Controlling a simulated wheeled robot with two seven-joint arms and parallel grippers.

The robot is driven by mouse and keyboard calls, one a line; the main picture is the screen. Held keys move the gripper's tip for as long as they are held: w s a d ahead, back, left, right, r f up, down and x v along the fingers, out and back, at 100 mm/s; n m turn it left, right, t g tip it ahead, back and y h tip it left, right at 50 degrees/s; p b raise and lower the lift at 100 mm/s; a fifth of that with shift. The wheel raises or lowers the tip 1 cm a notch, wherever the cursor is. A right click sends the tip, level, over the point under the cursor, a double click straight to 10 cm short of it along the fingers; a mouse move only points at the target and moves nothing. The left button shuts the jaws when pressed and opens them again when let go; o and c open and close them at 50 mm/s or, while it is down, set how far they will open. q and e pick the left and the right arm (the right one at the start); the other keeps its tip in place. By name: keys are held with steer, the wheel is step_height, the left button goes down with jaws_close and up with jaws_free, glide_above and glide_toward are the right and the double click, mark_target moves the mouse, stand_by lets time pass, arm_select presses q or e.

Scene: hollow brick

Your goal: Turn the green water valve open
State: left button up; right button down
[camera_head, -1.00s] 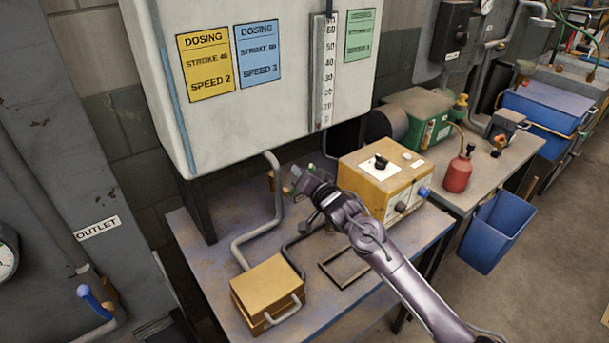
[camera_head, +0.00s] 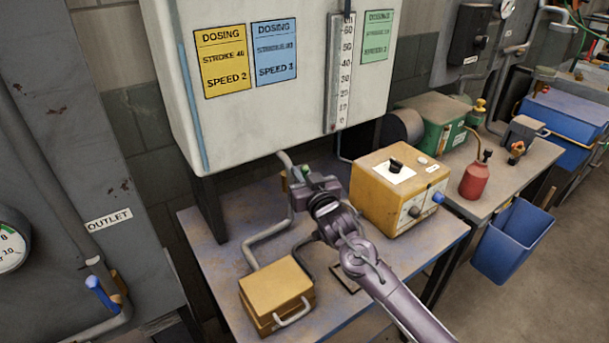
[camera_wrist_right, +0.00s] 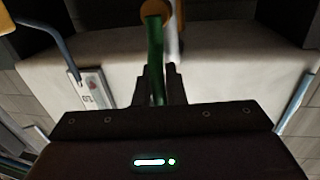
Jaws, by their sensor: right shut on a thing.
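The green valve handle shows as a green bar (camera_wrist_right: 155,40) in the right wrist view, running down from a brass-coloured fitting (camera_wrist_right: 160,8). My right gripper (camera_wrist_right: 156,85) is shut on the lower end of this bar, one dark finger on each side. In the head view my right gripper (camera_head: 301,176) is at the grey pipe's upper end, below the white dosing tank. Only a small bit of green shows there; the gripper hides most of the valve. My left gripper is not in view.
The white tank (camera_head: 270,110) hangs just above the gripper. A yellow control box (camera_head: 390,205) stands close to its right. A yellow case (camera_head: 272,288) with a handle sits at the workbench's front. A red oil can (camera_head: 476,180) and blue bin (camera_head: 512,243) are farther right.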

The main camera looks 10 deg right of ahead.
steer(key=shift+a+f, duration=0.15)
stand_by(0.3)
steer(key=c, duration=1.5)
jaws_free()
steer(key=s+d+b, duration=0.1)
steer(key=s, duration=0.6)
steer(key=shift+s+d+b, duration=0.15)
steer(key=shift+s+b, duration=0.15)
steer(key=shift+s, duration=0.1)
